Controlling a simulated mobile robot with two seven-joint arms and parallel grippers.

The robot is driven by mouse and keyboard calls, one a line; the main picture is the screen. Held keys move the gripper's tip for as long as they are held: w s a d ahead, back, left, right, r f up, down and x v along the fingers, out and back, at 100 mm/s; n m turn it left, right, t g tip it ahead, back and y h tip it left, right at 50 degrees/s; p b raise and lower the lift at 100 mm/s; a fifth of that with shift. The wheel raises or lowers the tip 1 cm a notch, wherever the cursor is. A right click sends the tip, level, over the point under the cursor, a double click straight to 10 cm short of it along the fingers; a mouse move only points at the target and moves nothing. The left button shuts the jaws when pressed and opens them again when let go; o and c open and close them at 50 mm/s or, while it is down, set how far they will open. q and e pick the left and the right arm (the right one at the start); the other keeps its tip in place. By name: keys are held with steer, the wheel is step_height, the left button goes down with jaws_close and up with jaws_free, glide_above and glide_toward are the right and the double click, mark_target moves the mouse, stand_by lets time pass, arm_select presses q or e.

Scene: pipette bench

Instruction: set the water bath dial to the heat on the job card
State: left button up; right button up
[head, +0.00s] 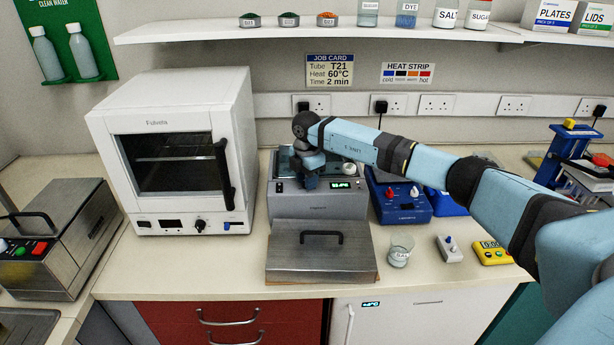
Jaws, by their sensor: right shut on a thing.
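The grey water bath (345,204) stands at the middle of the bench, with a small lit green display (345,184) whose digits are too small to read surely. My right gripper (311,181) reaches down to its front panel, left of the display, and is shut on the dial there. The dial itself is hidden by the gripper. The job card (330,71) on the wall reads Tube T21, Heat 60°C, Time 2 min. My left gripper is not in view.
A metal lid (320,258) with a black handle lies in front of the bath. A white oven (175,150) stands to its left, a blue device (398,200) to its right. A beaker (400,250), a grey switch box (449,248) and a yellow timer (491,252) stand front right.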

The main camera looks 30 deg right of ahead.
steer(key=shift+m, duration=0.5)
steer(key=o, duration=0.7)
steer(key=shift+c, duration=0.2)
step_height(320, 180, up, 14)
steer(key=b, duration=0.1)
steer(key=shift+b, duration=0.35)
steer(key=shift+f, duration=0.15)
